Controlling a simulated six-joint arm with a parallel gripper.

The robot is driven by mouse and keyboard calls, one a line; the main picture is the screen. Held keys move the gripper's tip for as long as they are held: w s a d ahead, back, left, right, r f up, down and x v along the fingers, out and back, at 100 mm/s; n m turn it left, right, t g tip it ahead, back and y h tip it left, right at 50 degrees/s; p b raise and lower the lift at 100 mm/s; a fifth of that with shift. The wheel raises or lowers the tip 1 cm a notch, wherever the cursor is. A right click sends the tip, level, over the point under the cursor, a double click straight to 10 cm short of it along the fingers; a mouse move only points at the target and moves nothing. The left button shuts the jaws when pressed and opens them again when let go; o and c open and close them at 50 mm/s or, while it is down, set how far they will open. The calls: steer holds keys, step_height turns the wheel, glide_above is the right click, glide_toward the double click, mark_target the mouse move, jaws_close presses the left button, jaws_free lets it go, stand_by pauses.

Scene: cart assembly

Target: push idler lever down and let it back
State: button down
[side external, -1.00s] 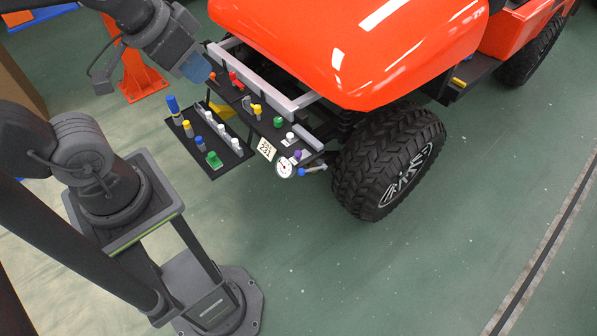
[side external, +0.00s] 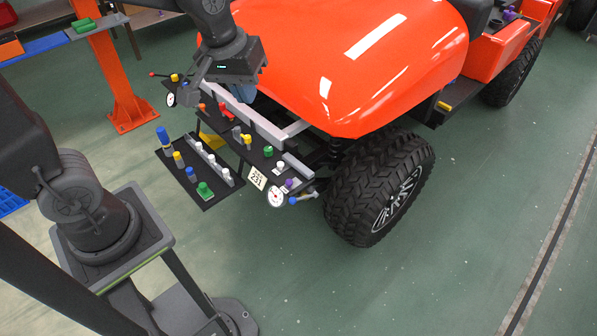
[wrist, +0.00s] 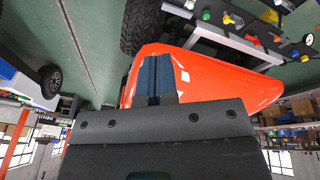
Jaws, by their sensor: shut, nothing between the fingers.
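My gripper (side external: 244,92) is above the front of the orange cart (side external: 300,50), near its hood edge. In the wrist view its two blue fingers (wrist: 157,76) are together with nothing between them, and the orange hood shows behind them. The dark front panel (side external: 228,131) carries several coloured knobs. A lever with a blue handle (side external: 293,200) sticks out at its near right end, beside a round gauge (side external: 276,198). A thin rod with a red tip (side external: 152,73) sticks out at the far left end. I cannot tell which of these is the idler lever. My gripper touches neither.
A lower dark tray (side external: 208,204) with several pegs and a green block stands in front of the panel. A grey bar (side external: 252,119) runs along the panel's back. A front tyre (side external: 375,190) is at the right. An orange stand (side external: 108,80) is at the left.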

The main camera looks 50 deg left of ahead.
steer(key=w+f+n+g, duration=0.2)
steer(key=w+f+n, duration=0.2)
steer(key=w+f, duration=0.3)
steer(key=n+g, duration=0.1)
steer(key=n, duration=0.1)
glide_above(293, 198)
step_height(293, 198, down, 6)
steer(key=shift+w+f+n+g, duration=0.1)
steer(key=shift+f+n+g, duration=0.65)
steer(key=shift+f, duration=3.55)
steer(key=shift+w+f+n+g, duration=0.1)
steer(key=shift+f+n, duration=1.2)
steer(key=shift+f, duration=3)
steer(key=shift+w+f+n+g, duration=0.1)
steer(key=shift+f+n+g, duration=0.6)
steer(key=shift+f, duration=3.6)
steer(key=shift+f+n+t, duration=0.15)
steer(key=shift+n+t, duration=0.1)
steer(key=shift+n, duration=0.1)
steer(key=x, duration=0.6)
steer(key=shift+v, duration=5.8)
